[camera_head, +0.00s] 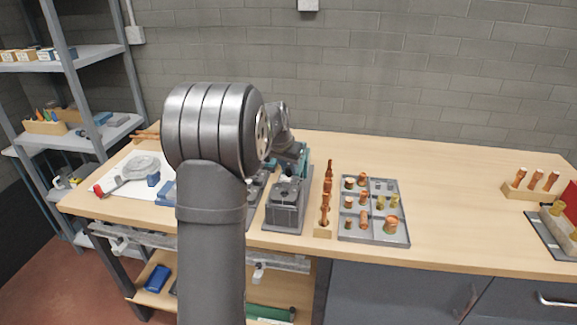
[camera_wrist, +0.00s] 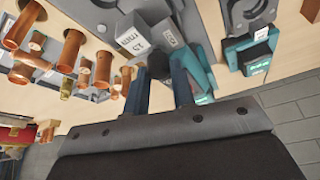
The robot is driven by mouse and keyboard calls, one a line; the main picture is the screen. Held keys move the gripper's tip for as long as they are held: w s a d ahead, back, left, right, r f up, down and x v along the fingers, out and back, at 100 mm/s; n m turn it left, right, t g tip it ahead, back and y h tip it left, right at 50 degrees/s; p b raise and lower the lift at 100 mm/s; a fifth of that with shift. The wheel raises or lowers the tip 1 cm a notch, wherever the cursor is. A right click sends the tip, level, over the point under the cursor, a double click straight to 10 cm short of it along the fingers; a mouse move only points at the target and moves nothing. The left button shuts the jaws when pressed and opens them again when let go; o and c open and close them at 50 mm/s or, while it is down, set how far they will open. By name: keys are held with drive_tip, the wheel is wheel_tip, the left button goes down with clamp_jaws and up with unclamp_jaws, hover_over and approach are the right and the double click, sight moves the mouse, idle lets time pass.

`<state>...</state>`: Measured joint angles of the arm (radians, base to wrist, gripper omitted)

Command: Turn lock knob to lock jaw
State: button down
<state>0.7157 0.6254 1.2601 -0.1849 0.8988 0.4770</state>
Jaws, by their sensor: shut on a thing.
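A grey jaw fixture (camera_head: 284,208) stands on the bench just right of my arm in the head view. In the wrist view its pale lettered block (camera_wrist: 132,38) is at upper middle, beside a teal body (camera_wrist: 202,72). My gripper (camera_wrist: 160,70) has its two dark fingers on either side of a small dark grey piece, which looks like the lock knob (camera_wrist: 158,64) at the fixture. The gripper is shut on it. The fingers hide most of the knob, so its turn angle cannot be told.
A compartment tray (camera_head: 402,240) with copper and brass fittings and a wooden rack (camera_head: 323,232) of copper pieces stand close right of the fixture. A second teal-based fixture (camera_wrist: 253,58) is nearby in the wrist view. The bench's right middle (camera_head: 450,190) is clear.

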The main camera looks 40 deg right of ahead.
drive_tip(key=shift+m+g, duration=0.4)
drive_tip(key=shift+m, duration=0.8)
drive_tip(key=c, duration=1.2)
unclamp_jaws()
drive_tip(key=v, duration=1.7)
drive_tip(key=shift+a+r, duration=0.15)
drive_tip(key=shift+a, duration=0.2)
